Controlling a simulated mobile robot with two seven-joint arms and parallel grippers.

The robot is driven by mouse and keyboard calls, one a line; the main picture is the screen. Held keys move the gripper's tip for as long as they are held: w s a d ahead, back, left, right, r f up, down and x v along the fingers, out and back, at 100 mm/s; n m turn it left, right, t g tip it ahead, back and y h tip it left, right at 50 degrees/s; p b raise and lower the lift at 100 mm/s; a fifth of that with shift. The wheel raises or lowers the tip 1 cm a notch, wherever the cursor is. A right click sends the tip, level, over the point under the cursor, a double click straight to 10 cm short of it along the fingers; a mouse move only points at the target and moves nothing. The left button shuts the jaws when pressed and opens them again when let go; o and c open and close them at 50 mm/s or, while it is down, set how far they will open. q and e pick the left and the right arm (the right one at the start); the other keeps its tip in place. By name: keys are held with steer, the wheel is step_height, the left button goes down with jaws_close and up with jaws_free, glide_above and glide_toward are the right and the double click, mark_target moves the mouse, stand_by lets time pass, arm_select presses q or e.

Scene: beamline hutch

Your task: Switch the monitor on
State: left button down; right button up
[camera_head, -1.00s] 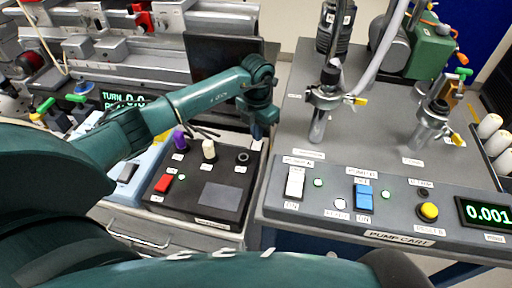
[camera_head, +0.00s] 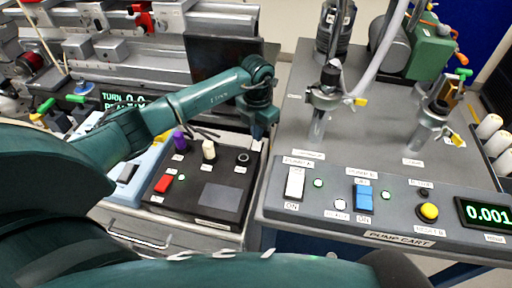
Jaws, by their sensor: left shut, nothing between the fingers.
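A dark, blank screen panel (camera_head: 218,56) stands behind my left arm and looks like a monitor; the arm covers part of it. A black control box (camera_head: 222,222) lies in front, with a red rocker switch (camera_head: 163,183), a purple knob (camera_head: 180,142), a white knob (camera_head: 208,150), a black round control (camera_head: 243,158) and a blank grey display (camera_head: 220,197). I cannot tell which of these belongs to the monitor. My left gripper (camera_head: 259,135) is shut and empty, pointing down over the box's back right corner. My right gripper is not in view.
The pump cart (camera_head: 400,240) stands to the right, with a white switch (camera_head: 295,182), a blue switch (camera_head: 363,197), a yellow button (camera_head: 428,211) and a lit green readout (camera_head: 487,213). Pipes and valves (camera_head: 322,100) rise from its top. A narrow gap separates it from the black box.

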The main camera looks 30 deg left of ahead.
arm_select(q)
steer(key=shift+f+b, duration=0.8)
steer(key=shift+f, duration=0.25)
stand_by(0.9)
steer(key=shift+r+p, duration=2.6)
steer(key=shift+r, duration=0.95)
